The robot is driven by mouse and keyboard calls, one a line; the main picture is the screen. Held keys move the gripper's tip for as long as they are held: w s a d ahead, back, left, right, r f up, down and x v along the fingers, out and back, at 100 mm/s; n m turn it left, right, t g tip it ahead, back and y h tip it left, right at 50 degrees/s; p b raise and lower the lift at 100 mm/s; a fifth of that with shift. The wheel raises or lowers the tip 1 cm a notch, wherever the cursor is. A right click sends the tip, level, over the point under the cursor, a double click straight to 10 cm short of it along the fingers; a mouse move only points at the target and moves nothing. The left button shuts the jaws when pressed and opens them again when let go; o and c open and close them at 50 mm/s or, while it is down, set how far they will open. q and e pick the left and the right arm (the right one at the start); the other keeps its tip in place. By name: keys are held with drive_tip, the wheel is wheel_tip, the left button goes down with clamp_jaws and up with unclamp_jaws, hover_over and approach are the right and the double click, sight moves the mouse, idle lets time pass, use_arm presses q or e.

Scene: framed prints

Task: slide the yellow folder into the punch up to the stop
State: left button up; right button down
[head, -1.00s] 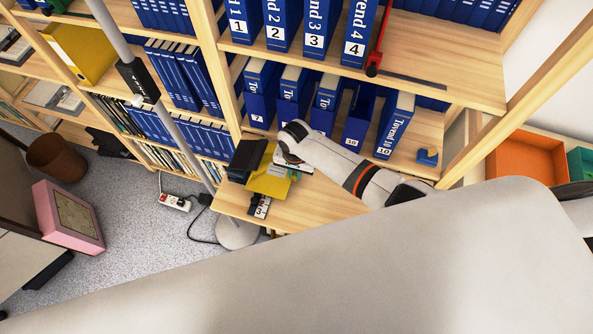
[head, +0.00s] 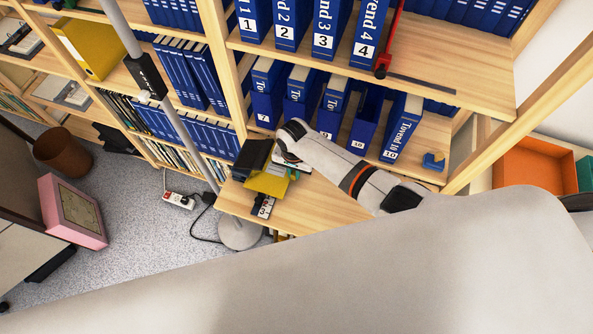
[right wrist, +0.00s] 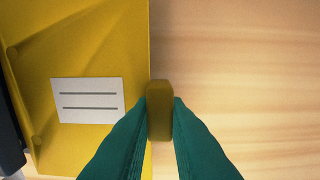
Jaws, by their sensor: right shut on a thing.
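The yellow folder (head: 266,185) lies on the wooden shelf board, beside the black punch (head: 251,157). In the right wrist view the folder (right wrist: 70,50) fills the left side, with a white two-line label on it. My right gripper (right wrist: 160,112) has green fingers, shut on an ochre tab at the folder's right edge. In the head view the right gripper (head: 287,160) is at the folder's right side, its fingertips hidden. A dark part shows at the wrist view's left edge. How deep the folder sits in the punch I cannot tell. My left gripper is out of view.
Blue numbered binders (head: 364,120) stand behind my right arm. A small black-and-white object (head: 263,206) lies at the board's front left. A grey pole (head: 184,140) rises left of the board. Bare wood (head: 325,202) is free right of the folder.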

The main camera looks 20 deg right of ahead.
drive_tip(key=shift+w+a+b, duration=0.3)
drive_tip(key=shift+w+a, duration=0.2)
drive_tip(key=shift+a, duration=0.25)
drive_tip(key=c, duration=1.3)
unclamp_jaws()
drive_tip(key=shift+c, duration=0.2)
wheel_tip(320, 180, up, 5)
drive_tip(key=p, duration=0.5)
wheel_tip(320, 180, up, 2)
drive_tip(key=shift+p, duration=0.85)
